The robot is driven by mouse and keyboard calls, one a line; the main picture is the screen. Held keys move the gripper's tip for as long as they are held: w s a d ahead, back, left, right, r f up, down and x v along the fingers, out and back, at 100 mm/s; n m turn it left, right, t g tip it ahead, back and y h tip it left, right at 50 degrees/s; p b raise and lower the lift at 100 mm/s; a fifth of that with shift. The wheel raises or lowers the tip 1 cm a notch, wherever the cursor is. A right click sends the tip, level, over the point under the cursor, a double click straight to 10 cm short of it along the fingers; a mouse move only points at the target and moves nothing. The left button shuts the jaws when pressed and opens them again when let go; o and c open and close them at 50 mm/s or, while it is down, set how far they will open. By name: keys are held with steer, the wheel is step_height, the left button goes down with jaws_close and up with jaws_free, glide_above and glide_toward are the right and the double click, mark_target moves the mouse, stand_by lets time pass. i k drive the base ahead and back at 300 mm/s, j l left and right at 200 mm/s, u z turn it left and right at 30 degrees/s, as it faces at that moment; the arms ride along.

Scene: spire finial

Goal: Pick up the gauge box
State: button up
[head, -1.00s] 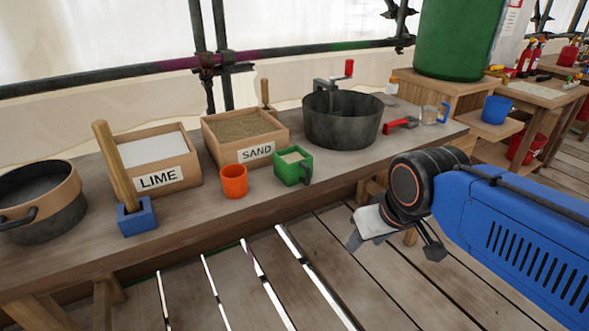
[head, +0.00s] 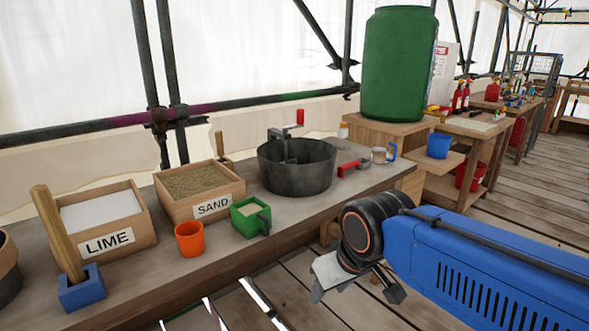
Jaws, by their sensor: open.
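The gauge box appears to be the small green square box (head: 250,217) with a dark handle on its right side. It stands upright near the front edge of the bench (head: 150,287), holding pale material. My gripper (head: 354,284) is open, low in front of the bench, to the right of and below the green box in the picture. Nothing shows between its fingers, though they are partly hidden by the wrist.
An orange cup (head: 189,239) stands just left of the green box. The sand box (head: 212,207) and lime box (head: 107,239) are behind and left. A dark pan (head: 296,170) with a red-handled crank stands behind right. A red-handled tool (head: 352,167) lies beyond it.

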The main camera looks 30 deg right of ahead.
mark_target(252, 216)
steer(key=k+j+z, duration=0.15)
steer(key=z, duration=0.25)
steer(key=k+j+z, duration=0.1)
steer(key=z, duration=0.35)
steer(key=k+z, duration=0.25)
steer(key=z, duration=0.15)
